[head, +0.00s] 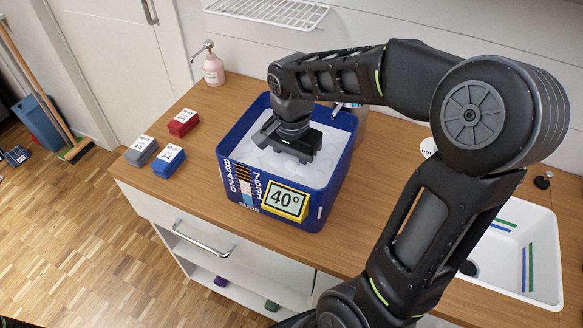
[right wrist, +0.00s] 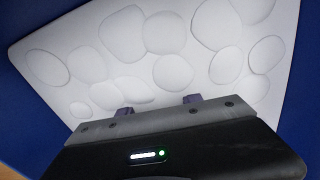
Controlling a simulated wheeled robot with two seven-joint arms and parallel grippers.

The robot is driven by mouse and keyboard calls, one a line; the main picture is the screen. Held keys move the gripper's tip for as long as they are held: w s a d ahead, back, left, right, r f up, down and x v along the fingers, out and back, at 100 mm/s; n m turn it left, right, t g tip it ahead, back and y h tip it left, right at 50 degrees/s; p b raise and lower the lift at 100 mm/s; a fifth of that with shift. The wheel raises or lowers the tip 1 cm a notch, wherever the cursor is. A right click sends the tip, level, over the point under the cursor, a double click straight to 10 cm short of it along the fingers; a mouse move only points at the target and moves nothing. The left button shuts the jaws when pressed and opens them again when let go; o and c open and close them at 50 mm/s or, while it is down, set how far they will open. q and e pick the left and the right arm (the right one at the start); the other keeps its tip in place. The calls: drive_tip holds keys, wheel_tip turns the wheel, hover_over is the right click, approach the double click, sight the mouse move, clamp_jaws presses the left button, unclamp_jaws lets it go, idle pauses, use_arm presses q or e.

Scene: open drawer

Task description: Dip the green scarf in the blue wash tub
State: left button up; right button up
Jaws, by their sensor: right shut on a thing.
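The blue wash tub (head: 225,160) stands on the wooden counter, filled with white suds (head: 325,165). A yellow-framed "40°" sign (head: 286,200) is on its front. My right gripper (head: 290,150) reaches down into the tub, at the left-middle of the suds. In the right wrist view my gripper's fingers (right wrist: 160,106) go down into the suds (right wrist: 165,70), and the tub's blue wall (right wrist: 35,95) shows around them. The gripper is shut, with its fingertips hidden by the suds. No part of the green scarf shows in either view. My left gripper is not in view.
Red (head: 183,122), grey (head: 142,151) and blue (head: 169,160) labelled blocks lie left of the tub. A pink pump bottle (head: 213,70) stands behind them. A white sink (head: 535,240) is at the right. Below the counter are a handled front (head: 160,212) and an open shelf.

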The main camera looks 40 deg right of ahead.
drive_tip(key=shift+w+d, duration=0.1)
drive_tip(key=shift+w, duration=0.1)
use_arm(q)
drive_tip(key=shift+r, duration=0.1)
use_arm(e)
drive_tip(key=shift+w+d, duration=0.1)
drive_tip(key=shift+w, duration=0.25)
idle(0.5)
